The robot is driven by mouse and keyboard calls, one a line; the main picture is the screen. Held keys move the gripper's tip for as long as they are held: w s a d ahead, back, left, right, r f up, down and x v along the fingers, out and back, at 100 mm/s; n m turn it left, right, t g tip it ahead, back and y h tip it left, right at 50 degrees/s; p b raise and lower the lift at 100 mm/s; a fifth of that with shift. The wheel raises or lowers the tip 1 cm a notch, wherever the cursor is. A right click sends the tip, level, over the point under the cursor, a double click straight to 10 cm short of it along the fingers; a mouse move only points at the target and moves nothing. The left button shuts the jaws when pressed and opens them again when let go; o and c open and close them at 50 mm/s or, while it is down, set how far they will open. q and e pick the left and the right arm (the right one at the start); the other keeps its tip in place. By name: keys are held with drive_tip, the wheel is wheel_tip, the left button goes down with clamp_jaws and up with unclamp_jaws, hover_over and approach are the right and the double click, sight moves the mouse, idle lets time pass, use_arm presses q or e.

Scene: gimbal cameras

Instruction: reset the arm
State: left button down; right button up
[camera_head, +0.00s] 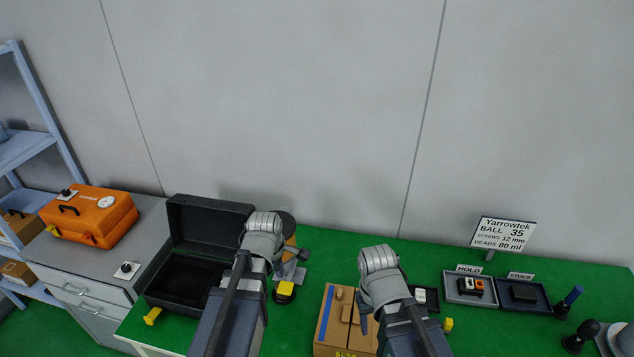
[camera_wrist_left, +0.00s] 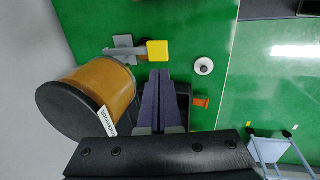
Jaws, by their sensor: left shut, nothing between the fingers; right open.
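My left gripper (camera_wrist_left: 160,76) is shut with nothing between its two dark purple fingers, in the left wrist view. In the head view its wrist hides the fingers. An amber jar with a black lid (camera_wrist_left: 106,88) lies just left of the fingers in the wrist view, and a yellow block on a grey lever (camera_wrist_left: 158,50) sits just beyond their tips. My right gripper (camera_head: 363,308) is open beside the cardboard box in the head view, mostly hidden by its own wrist.
An open black case (camera_head: 210,222) stands left of my left arm. An orange case (camera_head: 90,215) sits on the grey cabinet. A cardboard box (camera_head: 333,322) lies between the arms. Green table shows between.

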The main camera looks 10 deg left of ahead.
use_arm(q)
drive_tip(key=s+d+f+m+g+b, duration=0.1)
drive_tip(key=s+d+f+m+b, duration=0.4)
drive_tip(key=m, duration=0.5)
drive_tip(key=s+d+f+m+g+y+b, duration=0.1)
drive_tip(key=s+d+f+m+b, duration=0.5)
drive_tip(key=m, duration=0.5)
wheel_tip(320, 180, down, 3)
drive_tip(key=d+b, duration=0.2)
drive_tip(key=d, duration=0.1)
drive_tip(key=shift+s+f+g+b, duration=0.15)
drive_tip(key=shift+g+b, duration=0.25)
